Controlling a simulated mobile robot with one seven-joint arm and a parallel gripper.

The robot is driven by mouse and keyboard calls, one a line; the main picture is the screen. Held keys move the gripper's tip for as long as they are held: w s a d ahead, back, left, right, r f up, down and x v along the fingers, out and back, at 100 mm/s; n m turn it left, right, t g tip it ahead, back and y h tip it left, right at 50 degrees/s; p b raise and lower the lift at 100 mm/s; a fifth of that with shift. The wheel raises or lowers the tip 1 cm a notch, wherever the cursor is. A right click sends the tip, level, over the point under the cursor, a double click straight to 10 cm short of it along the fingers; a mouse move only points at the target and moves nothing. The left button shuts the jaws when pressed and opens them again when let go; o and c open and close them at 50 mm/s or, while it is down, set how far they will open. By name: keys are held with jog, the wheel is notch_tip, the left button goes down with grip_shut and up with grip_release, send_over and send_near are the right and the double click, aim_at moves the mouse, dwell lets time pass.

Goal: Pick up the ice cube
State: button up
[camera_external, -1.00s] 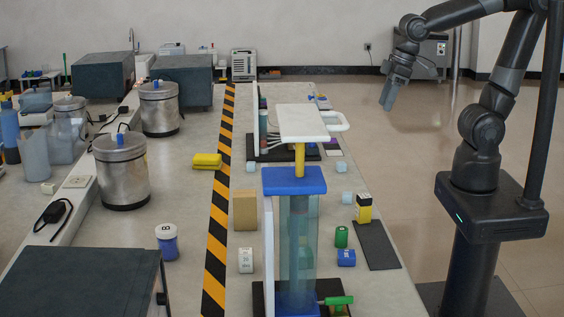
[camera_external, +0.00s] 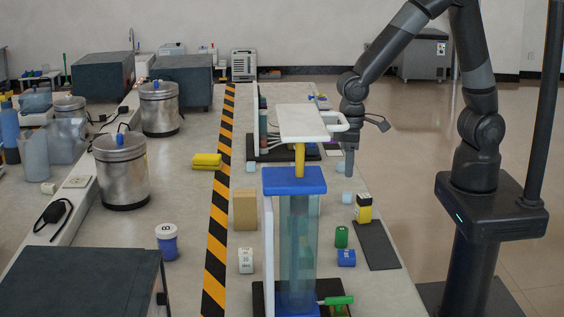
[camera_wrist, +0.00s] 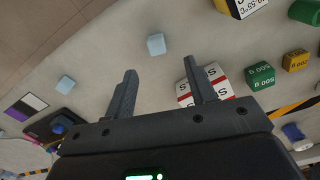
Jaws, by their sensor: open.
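Several small pale blue ice cubes lie on the right side of the bench. One cube (camera_external: 347,197) is in front of my gripper and another (camera_external: 341,167) is just beside its fingertips in the external view. A third cube (camera_external: 251,167) is further left. My gripper (camera_external: 349,170) points down above the bench, open and empty. In the wrist view, one cube (camera_wrist: 156,44) lies beyond the gap between my open fingers (camera_wrist: 162,78), and another cube (camera_wrist: 66,83) lies to the left. No cube is between the fingers.
A red-and-white box (camera_wrist: 206,84) lies beneath the right finger in the wrist view. A tall blue-capped apparatus (camera_external: 295,182) and a white-topped stand (camera_external: 302,122) are left of my gripper.

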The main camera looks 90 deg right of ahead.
aim_at(346, 193)
notch_tip(346, 193, down, 4)
jog(key=shift+r, duration=0.1)
jog(key=shift+w+d+f, duration=0.1)
jog(key=shift+d+f, duration=0.1)
jog(key=shift+f, duration=1.1)
jog(key=shift+w+d+f, duration=0.1)
jog(key=shift+d+f, duration=0.05)
jog(key=shift+f, duration=1.15)
jog(key=c, duration=1.1)
